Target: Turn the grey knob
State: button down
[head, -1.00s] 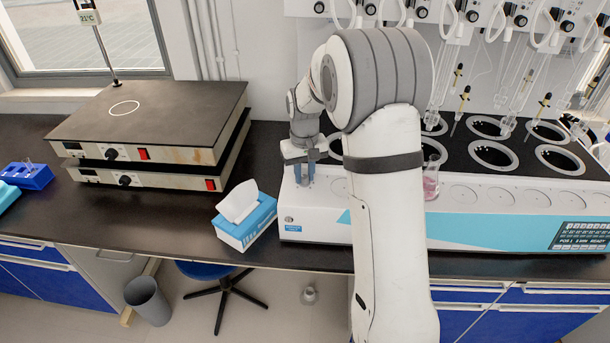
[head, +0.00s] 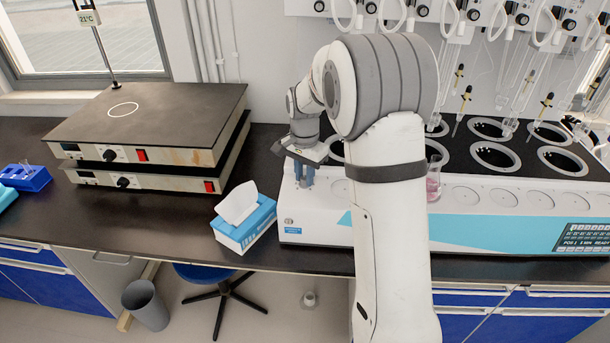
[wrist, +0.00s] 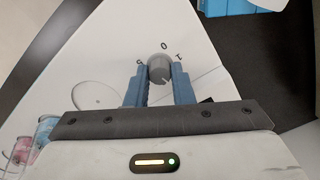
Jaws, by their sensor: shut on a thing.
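The grey knob (wrist: 159,68) shows in the wrist view as a round grey cap on the white top of the distiller, with small dark marks printed around its far side. My gripper (wrist: 160,82) has its two blue fingers on either side of the knob, shut on it. In the head view my gripper (head: 303,176) points down at the left end of the white distiller (head: 330,228). The knob itself is hidden behind the fingers there.
A tissue box (head: 244,222) stands just left of the distiller. Two stacked hot plates (head: 150,125) are further left. A flask with pink liquid (head: 433,185) stands on the distiller, right of my arm. Ringed wells (head: 495,158) and hanging glassware are behind.

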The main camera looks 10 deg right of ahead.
aim_at(304, 178)
jog(key=m, duration=0.4)
jog(key=shift+m+b, duration=0.3)
jog(key=shift+m, duration=1.6)
jog(key=c, duration=1.3)
grip_release()
jog(key=shift+o, duration=0.2)
notch_tip(304, 178, up, 8)
jog(key=shift+f, duration=0.1)
